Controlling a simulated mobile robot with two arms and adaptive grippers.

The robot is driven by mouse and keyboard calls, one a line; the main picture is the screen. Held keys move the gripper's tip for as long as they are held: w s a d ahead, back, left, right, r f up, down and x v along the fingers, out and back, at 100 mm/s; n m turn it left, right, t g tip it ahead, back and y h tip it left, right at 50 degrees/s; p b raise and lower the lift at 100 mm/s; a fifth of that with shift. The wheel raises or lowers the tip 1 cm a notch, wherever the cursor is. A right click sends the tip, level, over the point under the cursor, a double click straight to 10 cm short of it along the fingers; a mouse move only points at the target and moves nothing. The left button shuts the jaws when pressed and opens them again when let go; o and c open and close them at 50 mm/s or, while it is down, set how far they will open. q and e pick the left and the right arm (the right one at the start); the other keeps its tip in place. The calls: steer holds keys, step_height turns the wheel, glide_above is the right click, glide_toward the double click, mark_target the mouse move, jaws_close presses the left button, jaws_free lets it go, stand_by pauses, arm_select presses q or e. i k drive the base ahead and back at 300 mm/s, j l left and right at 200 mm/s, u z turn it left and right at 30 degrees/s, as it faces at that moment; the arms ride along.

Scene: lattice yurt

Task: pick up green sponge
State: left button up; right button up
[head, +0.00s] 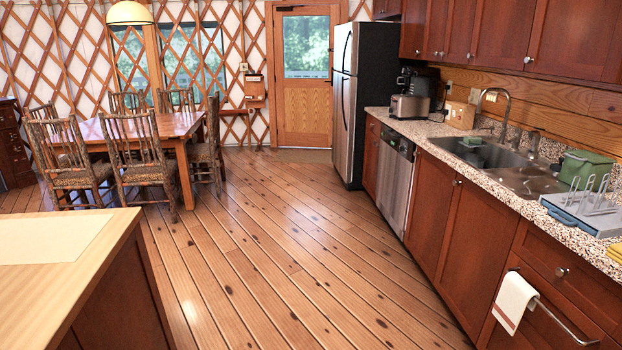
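A small dark green block (472,140) shows at the far left end of the sink (490,155); it looks like a sponge, but it is too small to be sure. A larger green box-shaped container (586,169) stands on the counter at the right, behind the dish rack. Neither of my grippers is in view, and nothing is seen touching the green block.
The speckled counter (440,128) runs along the right above red-brown cabinets. A grey rack (585,214), faucet (500,103) and toaster (409,106) stand on it. A wooden island (105,235) fills the lower left. The plank floor (270,240) between is clear.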

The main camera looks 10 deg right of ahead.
mark_target(468, 141)
steer(key=i, duration=0.95)
steer(key=i+z, duration=0.15)
steer(key=i, duration=0.75)
steer(key=i+l+z, duration=0.1)
steer(key=i+z, duration=0.3)
steer(key=i+j+z, duration=0.1)
steer(key=i+z, duration=0.25)
steer(key=i, duration=0.2)
steer(key=i+j+z, duration=0.15)
steer(key=i+z, duration=0.25)
steer(key=i+j+z, duration=0.4)
steer(key=i+l, duration=0.05)
steer(key=i, duration=0.05)
